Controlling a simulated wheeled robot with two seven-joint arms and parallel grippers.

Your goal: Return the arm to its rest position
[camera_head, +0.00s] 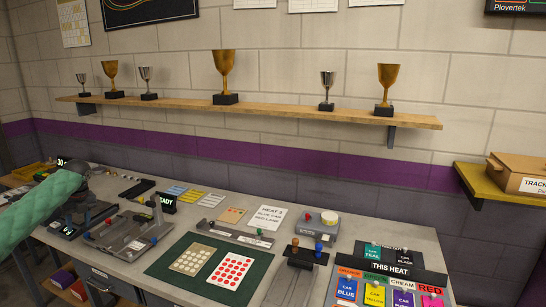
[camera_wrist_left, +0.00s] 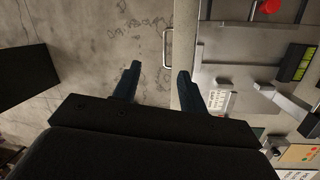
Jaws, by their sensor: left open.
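My left arm (camera_head: 42,205), in a teal sleeve, comes in from the left edge of the head view, over the left end of the workbench (camera_head: 215,208). My left gripper (camera_wrist_left: 158,82) shows clearly in the left wrist view. Its two dark fingers are apart, with nothing between them. Behind them are the bare floor (camera_wrist_left: 85,50) and the bench's front side with a metal handle (camera_wrist_left: 167,48). In the head view the fingers are hard to make out among the dark items at the left. My right gripper is in neither view.
A grey fixture (camera_head: 125,235) stands near the arm. A green mat (camera_head: 175,262) with two dotted cards lies mid-bench. A board of coloured car cards (camera_head: 385,280) lies at the right. A wooden shelf (camera_head: 265,110) with several trophies runs above. A cardboard box (camera_head: 515,172) sits at the far right.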

